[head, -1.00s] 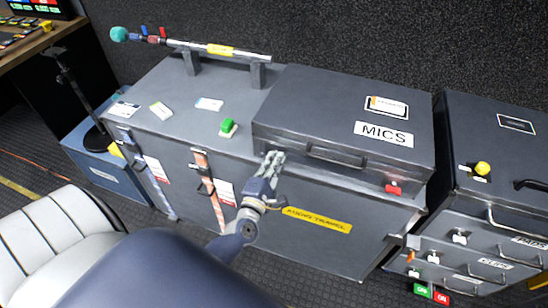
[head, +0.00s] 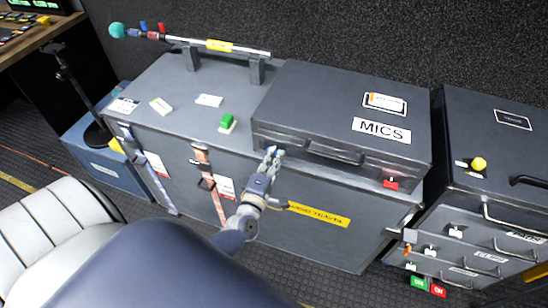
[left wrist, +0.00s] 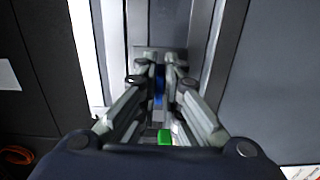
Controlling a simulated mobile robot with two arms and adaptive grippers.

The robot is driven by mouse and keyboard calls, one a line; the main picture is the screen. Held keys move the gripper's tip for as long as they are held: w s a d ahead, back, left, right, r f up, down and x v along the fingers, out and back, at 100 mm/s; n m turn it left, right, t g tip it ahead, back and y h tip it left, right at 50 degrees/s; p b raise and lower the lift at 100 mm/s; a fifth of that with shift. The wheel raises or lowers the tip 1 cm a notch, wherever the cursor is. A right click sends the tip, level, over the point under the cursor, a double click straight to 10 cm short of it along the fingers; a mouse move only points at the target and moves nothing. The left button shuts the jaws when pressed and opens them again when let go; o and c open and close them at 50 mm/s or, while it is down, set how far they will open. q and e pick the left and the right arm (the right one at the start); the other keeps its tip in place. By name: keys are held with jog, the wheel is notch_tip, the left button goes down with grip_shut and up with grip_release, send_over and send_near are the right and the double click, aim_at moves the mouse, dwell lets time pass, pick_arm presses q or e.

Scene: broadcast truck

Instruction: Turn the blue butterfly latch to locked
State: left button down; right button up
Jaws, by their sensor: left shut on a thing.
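The blue butterfly latch (left wrist: 159,86) shows as a narrow blue strip between the fingers in the left wrist view. Most of it is hidden by the fingers, so I cannot tell its setting. My left gripper (head: 272,155) is shut on it, at the front left of the grey MICS case (head: 335,100). The gripper's fingers also fill the middle of the left wrist view (left wrist: 160,80). A red latch (head: 390,183) sits at the front right of the same case. My right gripper is not in view.
The MICS case lies on a long grey trunk (head: 190,125) with a green-topped block (head: 227,122) on its lid. A drawer case (head: 490,150) stands at the right, a light padded seat (head: 50,220) at the lower left.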

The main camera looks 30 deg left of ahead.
pick_arm(q)
jog(key=shift+a+r, duration=0.1)
jog(key=c, duration=1.8)
grip_release()
jog(key=shift+o, duration=0.2)
jog(key=v, duration=1.2)
jog(key=shift+w, duration=0.1)
